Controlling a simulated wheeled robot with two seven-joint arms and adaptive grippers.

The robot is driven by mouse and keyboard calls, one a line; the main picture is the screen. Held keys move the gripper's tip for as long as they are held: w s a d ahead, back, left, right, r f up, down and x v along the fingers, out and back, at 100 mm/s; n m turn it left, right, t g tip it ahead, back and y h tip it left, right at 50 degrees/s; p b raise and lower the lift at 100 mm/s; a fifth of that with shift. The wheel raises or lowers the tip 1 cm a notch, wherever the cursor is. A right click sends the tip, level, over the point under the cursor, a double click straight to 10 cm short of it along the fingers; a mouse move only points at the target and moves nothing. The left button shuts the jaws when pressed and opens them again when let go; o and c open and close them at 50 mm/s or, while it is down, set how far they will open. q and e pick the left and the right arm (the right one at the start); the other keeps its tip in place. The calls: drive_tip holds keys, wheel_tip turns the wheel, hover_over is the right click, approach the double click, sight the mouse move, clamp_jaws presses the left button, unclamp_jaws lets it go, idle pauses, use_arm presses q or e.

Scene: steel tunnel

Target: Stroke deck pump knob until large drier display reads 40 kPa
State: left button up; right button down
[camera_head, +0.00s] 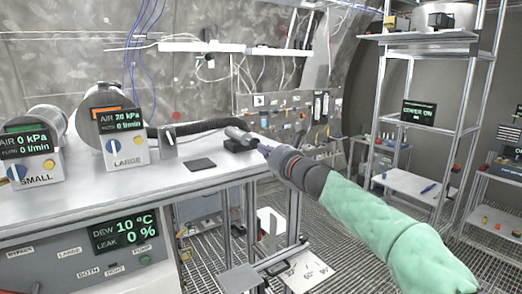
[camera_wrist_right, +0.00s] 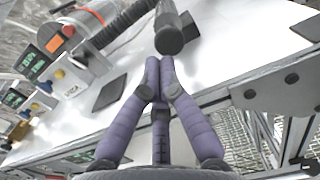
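The large drier (camera_head: 118,125) stands on the bench, and its green display (camera_head: 121,120) reads AIR 28 kPa, though the last digit is small, and 0 l/min. The dark deck pump knob (camera_wrist_right: 169,40) is the round end of a cylinder lying on the bench; the pump's grey body (camera_head: 240,135) shows in the head view. My right gripper (camera_head: 264,145) reaches in from the right at the pump's near end. In the wrist view its purple fingers (camera_wrist_right: 160,72) are drawn together, tips at the knob's lower edge; whether they touch it is unclear. My left gripper is out of view.
The small drier (camera_head: 30,150) at left reads 0 kPa. A black hose (camera_head: 190,127) runs from the large drier toward the pump. A dark pad (camera_head: 202,164) lies on the bench. The front panel display (camera_head: 124,231) reads DEW 10 °C, LEAK 0 %. Shelving (camera_head: 425,120) stands at right.

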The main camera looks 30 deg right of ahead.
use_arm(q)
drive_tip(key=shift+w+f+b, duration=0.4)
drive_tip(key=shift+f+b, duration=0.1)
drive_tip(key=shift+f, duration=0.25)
use_arm(e)
drive_tip(key=s, duration=0.7)
drive_tip(key=shift+d+f, duration=0.25)
drive_tip(key=shift+f, duration=0.2)
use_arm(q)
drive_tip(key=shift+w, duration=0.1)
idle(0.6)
